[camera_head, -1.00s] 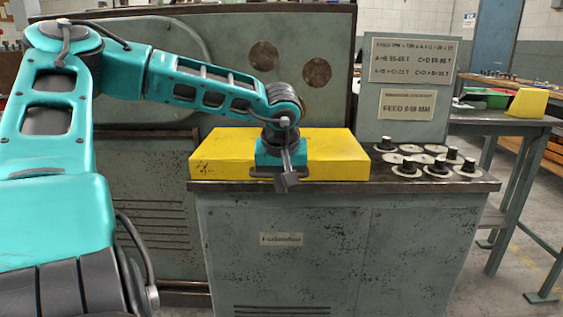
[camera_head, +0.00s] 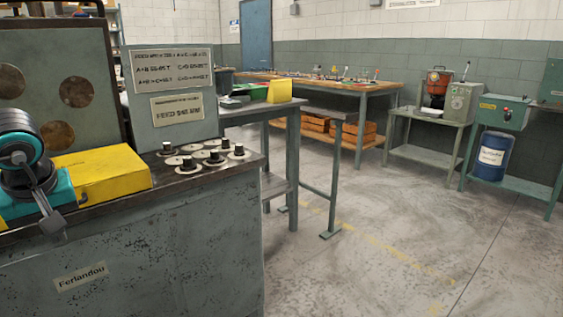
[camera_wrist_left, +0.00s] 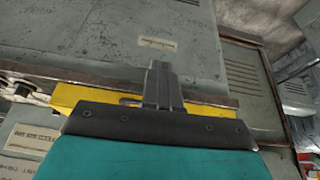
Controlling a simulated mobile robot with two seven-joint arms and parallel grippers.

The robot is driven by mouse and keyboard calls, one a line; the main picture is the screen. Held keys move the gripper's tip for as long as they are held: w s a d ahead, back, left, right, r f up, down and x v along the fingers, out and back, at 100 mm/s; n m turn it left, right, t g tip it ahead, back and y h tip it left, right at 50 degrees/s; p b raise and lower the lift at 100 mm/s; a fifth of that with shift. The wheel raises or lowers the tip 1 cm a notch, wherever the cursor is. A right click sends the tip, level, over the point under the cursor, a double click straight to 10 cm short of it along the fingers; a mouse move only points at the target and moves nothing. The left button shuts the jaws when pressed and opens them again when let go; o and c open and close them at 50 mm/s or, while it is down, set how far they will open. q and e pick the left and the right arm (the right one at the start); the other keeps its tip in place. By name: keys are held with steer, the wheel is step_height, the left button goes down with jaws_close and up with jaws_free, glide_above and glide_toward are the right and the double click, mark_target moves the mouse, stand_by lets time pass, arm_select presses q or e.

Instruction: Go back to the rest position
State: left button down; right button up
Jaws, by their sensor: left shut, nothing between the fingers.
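My left gripper (camera_head: 54,226) shows at the left edge of the head view, in front of the yellow block (camera_head: 112,174) on the spring coiler machine (camera_head: 150,240). Its two fingers are together with nothing between them. In the left wrist view the shut fingers (camera_wrist_left: 161,70) point at the machine's grey panel (camera_wrist_left: 120,30), with the yellow block (camera_wrist_left: 75,98) behind the gripper body. I cannot tell whether the gripper touches the block. Much of my left arm is cut off by the picture's edge. My right gripper is not in view.
Several round discs with black knobs (camera_head: 205,156) sit on the machine top, beside a sign panel (camera_head: 170,85). A side table (camera_head: 265,108) and a long workbench (camera_head: 345,85) stand behind. The floor (camera_head: 400,230) at the right is open.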

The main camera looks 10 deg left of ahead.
arm_select(q)
steer(key=d+f+n+t+h, duration=0.4)
steer(key=d+f+n+h, duration=0.3)
steer(key=d+n, duration=0.45)
steer(key=d+f+n+t+h, duration=0.4)
steer(key=d+f+n+h, duration=0.35)
steer(key=d+n, duration=0.45)
steer(key=s+d+f+n+y, duration=0.35)
steer(key=f+n, duration=0.35)
steer(key=n, duration=1)
steer(key=s+d+f+n+y, duration=0.4)
steer(key=f+n, duration=0.4)
steer(key=n, duration=1)
step_height(320, 180, up, 13)
steer(key=s+a+y+p, duration=0.1)
steer(key=a+p, duration=0.1)
steer(key=p, duration=1.5)
steer(key=shift+a+f+p, duration=0.15)
steer(key=shift+a+p, duration=0.05)
steer(key=shift+p, duration=0.15)
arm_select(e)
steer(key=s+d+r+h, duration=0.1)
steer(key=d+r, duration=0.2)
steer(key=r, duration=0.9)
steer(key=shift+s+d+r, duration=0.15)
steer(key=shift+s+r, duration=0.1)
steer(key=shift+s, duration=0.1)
arm_select(q)
steer(key=shift+s, duration=0.1)
